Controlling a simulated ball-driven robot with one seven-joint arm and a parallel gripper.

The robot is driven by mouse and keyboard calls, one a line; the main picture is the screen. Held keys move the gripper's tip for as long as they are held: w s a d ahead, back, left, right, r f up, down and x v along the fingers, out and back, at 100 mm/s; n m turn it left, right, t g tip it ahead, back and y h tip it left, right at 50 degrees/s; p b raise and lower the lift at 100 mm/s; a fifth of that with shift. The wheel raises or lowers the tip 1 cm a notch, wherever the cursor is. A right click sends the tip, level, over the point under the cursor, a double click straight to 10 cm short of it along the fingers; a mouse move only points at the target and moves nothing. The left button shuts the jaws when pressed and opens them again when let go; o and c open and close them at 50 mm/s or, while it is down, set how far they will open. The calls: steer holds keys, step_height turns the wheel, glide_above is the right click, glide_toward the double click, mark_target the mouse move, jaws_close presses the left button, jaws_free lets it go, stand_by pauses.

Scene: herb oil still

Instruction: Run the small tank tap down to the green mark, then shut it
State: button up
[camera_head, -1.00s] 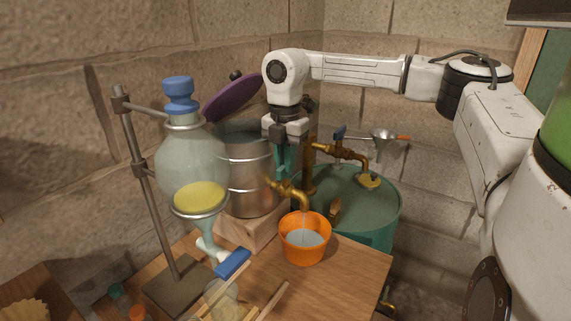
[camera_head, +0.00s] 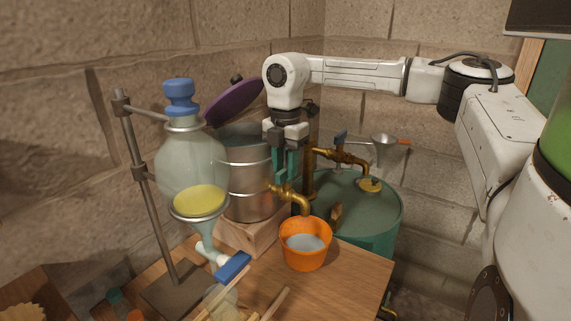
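The small metal tank (camera_head: 250,190) stands on a wooden block, with a brass tap (camera_head: 291,194) low on its right side. My gripper (camera_head: 292,180) points down just above this tap. Its two teal fingers look spread apart, with nothing clearly held between them. The tap's handle is hidden or too small to make out. An orange bucket (camera_head: 305,258) stands under the spout with pale liquid (camera_head: 305,243) in it. I see no stream falling from the spout. I cannot make out a green mark on the tank.
A glass separating funnel (camera_head: 190,165) with yellow liquid hangs on a stand at the left. A green drum (camera_head: 365,225) with another brass tap (camera_head: 340,155) above it stands behind at the right. A purple lid (camera_head: 232,101) leans over the tank. The table's right front (camera_head: 345,280) is clear.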

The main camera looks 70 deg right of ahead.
mark_target(286, 169)
steer(key=shift+o, duration=0.7)
step_height(286, 169, up, 11)
steer(key=shift+f, duration=0.15)
stand_by(0.5)
